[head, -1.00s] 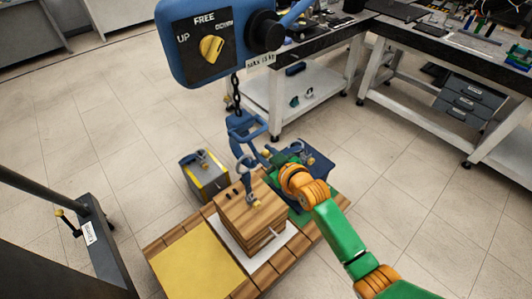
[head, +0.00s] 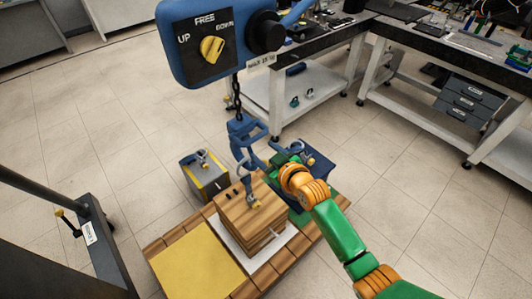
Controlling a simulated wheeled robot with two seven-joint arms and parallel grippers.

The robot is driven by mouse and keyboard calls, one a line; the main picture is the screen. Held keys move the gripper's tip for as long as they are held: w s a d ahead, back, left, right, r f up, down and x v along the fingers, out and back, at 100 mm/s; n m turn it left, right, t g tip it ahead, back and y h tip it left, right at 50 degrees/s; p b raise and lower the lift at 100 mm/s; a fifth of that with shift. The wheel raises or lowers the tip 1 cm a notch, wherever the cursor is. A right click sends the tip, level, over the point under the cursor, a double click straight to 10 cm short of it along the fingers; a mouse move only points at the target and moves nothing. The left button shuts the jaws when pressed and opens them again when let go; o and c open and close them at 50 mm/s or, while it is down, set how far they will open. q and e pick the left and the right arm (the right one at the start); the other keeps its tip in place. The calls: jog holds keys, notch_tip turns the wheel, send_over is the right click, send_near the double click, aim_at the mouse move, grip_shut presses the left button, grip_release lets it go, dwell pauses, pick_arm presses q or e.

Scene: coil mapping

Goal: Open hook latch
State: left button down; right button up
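A blue hook (head: 242,140) hangs on a dark chain below the blue hoist body (head: 205,45). Its lower curved part hangs just above a wooden block (head: 250,222), close to a small metal fitting on the block's top. My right gripper (head: 272,158) is at the right side of the hook, very near or touching it. Its fingertips are small and overlap the hook's blue parts, so neither the latch's state nor the finger gap is clear. My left gripper is not in view.
The wooden block stands on a white sheet on a wooden pallet beside a yellow square (head: 197,262). A grey box with yellow edges (head: 205,174) stands behind it, and a dark blue box (head: 318,166) stands behind my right gripper. Workbenches are at the back right.

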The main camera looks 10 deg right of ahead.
jog(key=shift+s+f, duration=0.1)
jog(key=v, duration=0.7)
jog(key=shift+p, duration=0.3)
